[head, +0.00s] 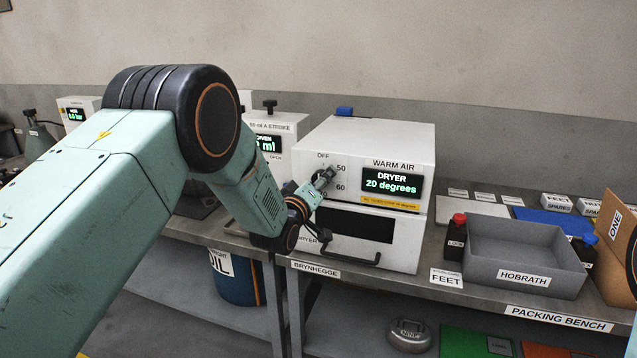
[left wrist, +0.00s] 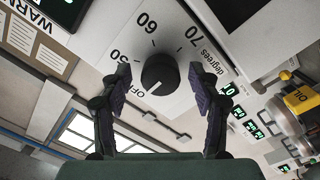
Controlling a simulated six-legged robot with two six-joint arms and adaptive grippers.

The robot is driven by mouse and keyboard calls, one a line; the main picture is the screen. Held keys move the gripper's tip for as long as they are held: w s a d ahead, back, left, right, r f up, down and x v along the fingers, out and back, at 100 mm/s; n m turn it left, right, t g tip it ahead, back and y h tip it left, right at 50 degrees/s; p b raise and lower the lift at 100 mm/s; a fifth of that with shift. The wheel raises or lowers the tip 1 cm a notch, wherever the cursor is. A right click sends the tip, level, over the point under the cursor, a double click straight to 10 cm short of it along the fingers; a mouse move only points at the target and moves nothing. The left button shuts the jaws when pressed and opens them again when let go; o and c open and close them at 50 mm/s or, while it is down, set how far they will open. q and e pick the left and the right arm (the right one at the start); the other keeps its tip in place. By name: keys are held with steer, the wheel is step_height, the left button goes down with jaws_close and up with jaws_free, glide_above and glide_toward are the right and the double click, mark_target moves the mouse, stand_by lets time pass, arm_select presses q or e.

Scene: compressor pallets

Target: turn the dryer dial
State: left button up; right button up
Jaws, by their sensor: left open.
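The dryer (head: 390,148) is a white box on the bench with a lit display reading "DRYER 20 degrees". Its black round dial (left wrist: 160,74) shows in the left wrist view, with OFF, 50, 60 and 70 printed around it. A white mark on the dial points to the lower left, towards OFF. My left gripper (head: 326,178) is at the dryer's front face and hides the dial in the head view. In the left wrist view the left gripper (left wrist: 161,78) is open, one finger on each side of the dial, with gaps visible. My right gripper is not in view.
A grey HOBRATH tray (head: 525,250) and a red-topped black block (head: 456,236) stand to the right on the packing bench (head: 420,283). A white dosing unit (head: 283,124) stands to the left.

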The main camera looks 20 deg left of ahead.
arm_select(q)
steer(key=shift+s, duration=0.15)
steer(key=shift+a+r, duration=0.1)
steer(key=shift+a, duration=0.1)
steer(key=shift+c, duration=1.2)
steer(key=shift+d, duration=0.1)
steer(key=c, duration=0.9)
steer(key=shift+c, duration=0.2)
